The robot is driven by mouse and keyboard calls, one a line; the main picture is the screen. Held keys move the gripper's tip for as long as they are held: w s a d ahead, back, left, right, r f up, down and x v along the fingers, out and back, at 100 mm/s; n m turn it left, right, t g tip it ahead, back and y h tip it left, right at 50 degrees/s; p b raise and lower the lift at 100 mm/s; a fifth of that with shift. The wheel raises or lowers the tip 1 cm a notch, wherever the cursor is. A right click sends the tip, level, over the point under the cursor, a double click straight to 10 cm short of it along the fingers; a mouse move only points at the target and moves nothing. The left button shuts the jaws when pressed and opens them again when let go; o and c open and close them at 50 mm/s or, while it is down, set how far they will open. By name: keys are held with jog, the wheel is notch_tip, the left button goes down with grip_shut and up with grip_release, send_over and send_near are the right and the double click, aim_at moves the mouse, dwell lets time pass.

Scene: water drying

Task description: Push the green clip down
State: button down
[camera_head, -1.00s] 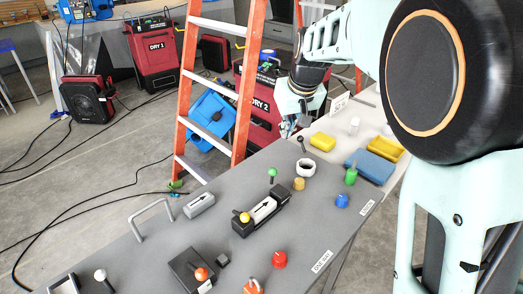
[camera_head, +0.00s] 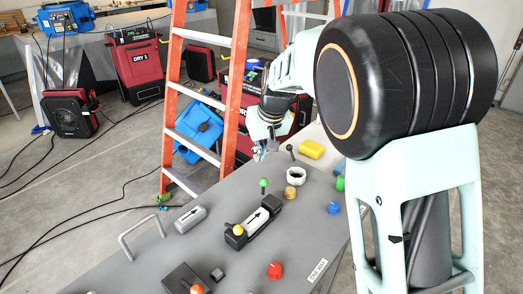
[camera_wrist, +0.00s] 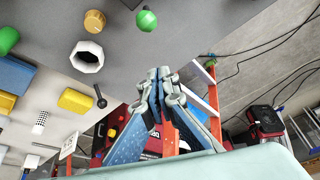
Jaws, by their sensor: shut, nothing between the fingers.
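Three green things show, and I cannot tell which is the clip. A green-topped peg (camera_head: 264,182) stands upright on the grey table; its round top is in the wrist view (camera_wrist: 146,19). A green knob (camera_head: 340,184) is partly hidden by my arm; it is at the left edge of the wrist view (camera_wrist: 8,40). A small green piece (camera_head: 163,199) is at the ladder's foot; it also shows in the wrist view (camera_wrist: 210,63). My gripper (camera_head: 260,156) is at the table's far edge, beyond the peg. In the wrist view its fingers (camera_wrist: 159,73) are shut and empty.
The grey table (camera_head: 130,270) holds a white ring (camera_head: 296,175), a black stick (camera_head: 290,150), an arrow block (camera_head: 258,218), a blue knob (camera_head: 333,208) and a red knob (camera_head: 274,270). An orange ladder (camera_head: 170,100) stands close behind my gripper. A yellow block (camera_head: 311,149) is right of it.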

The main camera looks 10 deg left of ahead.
aim_at(263, 187)
jog(key=f, duration=0.1)
jog(key=s+f, duration=0.1)
jog(key=f, duration=0.1)
jog(key=d+f, duration=0.1)
jog(key=f, duration=0.1)
jog(key=shift+s, duration=0.35)
jog(key=shift+f, duration=0.1)
jog(key=shift+f+b, duration=0.1)
jog(key=shift+b, duration=0.25)
